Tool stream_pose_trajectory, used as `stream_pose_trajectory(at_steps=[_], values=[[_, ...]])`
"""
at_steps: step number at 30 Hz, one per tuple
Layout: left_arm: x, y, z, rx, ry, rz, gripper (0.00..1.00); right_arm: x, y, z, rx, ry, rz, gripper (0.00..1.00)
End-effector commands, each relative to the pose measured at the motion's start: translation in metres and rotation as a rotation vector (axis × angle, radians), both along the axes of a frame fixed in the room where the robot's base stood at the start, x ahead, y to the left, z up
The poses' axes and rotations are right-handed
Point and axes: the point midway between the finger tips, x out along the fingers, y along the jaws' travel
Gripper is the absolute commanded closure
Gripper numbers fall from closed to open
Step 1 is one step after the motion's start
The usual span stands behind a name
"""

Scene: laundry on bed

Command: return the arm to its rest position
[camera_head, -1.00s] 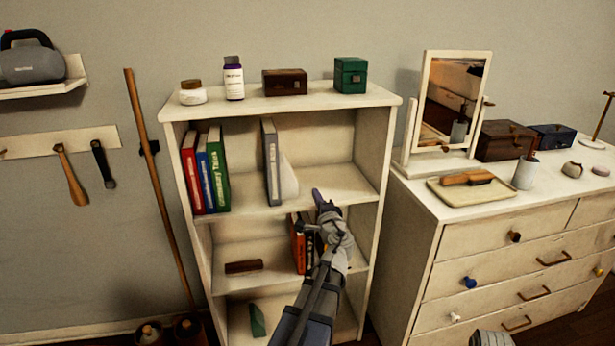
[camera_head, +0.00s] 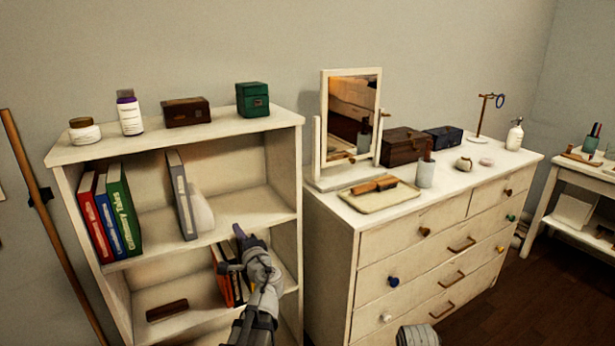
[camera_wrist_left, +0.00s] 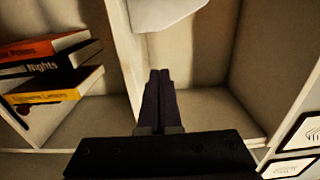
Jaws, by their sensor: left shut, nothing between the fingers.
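My left gripper (camera_head: 239,234) is shut and empty in front of the white bookshelf (camera_head: 285,160), near the front edge of its middle board. In the left wrist view the two dark fingertips (camera_wrist_left: 160,76) lie together, with nothing between them, in front of the shelf's compartments. My left arm (camera_head: 262,300) reaches up from the bottom of the head view and partly hides orange and dark books (camera_head: 222,280) on the lower shelf. These books show at the left of the left wrist view (camera_wrist_left: 45,70). My right gripper is not in view.
Red, blue and green books (camera_head: 120,210) and a grey one (camera_head: 182,196) stand on the middle shelf. Jars and boxes, one green (camera_head: 252,99), stand on top. A white dresser (camera_head: 340,260) with a mirror (camera_head: 352,112) stands to the right. Open floor (camera_head: 510,305) lies beyond it.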

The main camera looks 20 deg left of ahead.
Motion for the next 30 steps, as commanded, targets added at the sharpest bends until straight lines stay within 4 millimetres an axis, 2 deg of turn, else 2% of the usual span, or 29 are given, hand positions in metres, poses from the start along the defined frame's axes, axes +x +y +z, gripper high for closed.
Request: stream_pose_trajectory(at_steps=[2,5,8,11,14,17,21,24,27,30], values=[[0.0,0.0,0.001,-0.001,0.0,0.0,1.0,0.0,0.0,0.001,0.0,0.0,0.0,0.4],[-0.001,-0.007,0.007,-0.04,-0.01,0.01,1.0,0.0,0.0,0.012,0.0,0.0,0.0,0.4],[-0.005,-0.026,0.016,-0.155,-0.026,0.04,1.0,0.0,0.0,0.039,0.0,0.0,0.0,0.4],[-0.014,-0.061,0.019,-0.341,-0.02,0.091,1.0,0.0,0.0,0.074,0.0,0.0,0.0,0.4],[-0.028,-0.107,0.012,-0.545,0.029,0.147,1.0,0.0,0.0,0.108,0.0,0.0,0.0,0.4],[-0.049,-0.161,0.005,-0.741,0.121,0.2,1.0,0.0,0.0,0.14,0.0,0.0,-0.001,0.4],[-0.091,-0.247,0.001,-0.981,0.317,0.265,1.0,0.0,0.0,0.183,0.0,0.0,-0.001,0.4],[-0.124,-0.3,0.003,-1.102,0.468,0.301,1.0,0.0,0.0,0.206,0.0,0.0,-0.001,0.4],[-0.154,-0.34,0.009,-1.182,0.599,0.324,1.0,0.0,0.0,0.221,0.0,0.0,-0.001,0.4],[-0.176,-0.367,0.014,-1.231,0.695,0.339,1.0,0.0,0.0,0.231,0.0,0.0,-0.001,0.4]])
